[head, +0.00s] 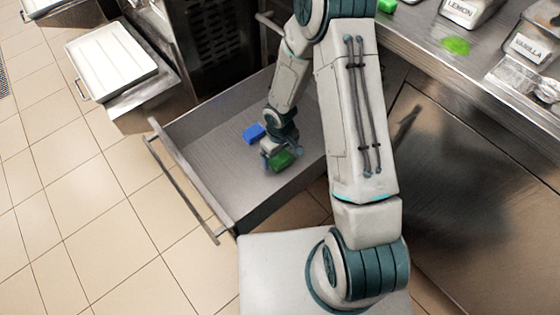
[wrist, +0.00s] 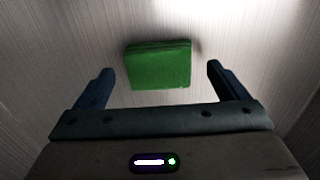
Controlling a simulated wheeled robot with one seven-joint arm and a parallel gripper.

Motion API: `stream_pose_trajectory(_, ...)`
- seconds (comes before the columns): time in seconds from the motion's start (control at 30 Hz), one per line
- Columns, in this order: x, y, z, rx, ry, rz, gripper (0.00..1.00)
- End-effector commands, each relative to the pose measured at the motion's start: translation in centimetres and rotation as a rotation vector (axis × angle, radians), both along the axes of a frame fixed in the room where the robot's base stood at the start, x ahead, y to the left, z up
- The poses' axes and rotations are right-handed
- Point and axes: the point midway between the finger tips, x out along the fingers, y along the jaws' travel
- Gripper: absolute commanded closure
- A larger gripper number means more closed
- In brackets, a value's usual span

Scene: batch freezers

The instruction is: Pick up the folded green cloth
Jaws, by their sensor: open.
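The folded green cloth (wrist: 159,66) lies on the floor of the open metal drawer. In the wrist view it sits between and just beyond my two fingertips, with a gap on each side. In the head view the green cloth (head: 281,160) shows right beside my gripper (head: 274,155), which reaches down into the drawer. My gripper (wrist: 160,80) is open and empty, one dark finger on each side of the cloth. I cannot tell the exact height of the fingertips above the drawer floor.
A blue folded cloth or block (head: 254,133) lies in the drawer just behind my gripper. The drawer's walls (head: 205,185) stand around my gripper. The counter (head: 430,55) at right holds labelled tubs (head: 468,12) and a green smear (head: 456,46). A white-topped tray (head: 110,58) stands at left.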

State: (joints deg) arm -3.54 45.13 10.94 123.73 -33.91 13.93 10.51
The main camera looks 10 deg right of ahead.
Motion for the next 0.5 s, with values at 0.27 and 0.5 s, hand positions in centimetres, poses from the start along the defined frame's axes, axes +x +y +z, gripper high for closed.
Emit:
stream_pose_trajectory(0.27, -0.04, 0.06, -1.71, 0.000, 0.000, 0.001, 0.06)
stream_pose_trajectory(0.5, -0.05, 0.06, -1.68, 0.000, 0.000, 0.001, 0.54)
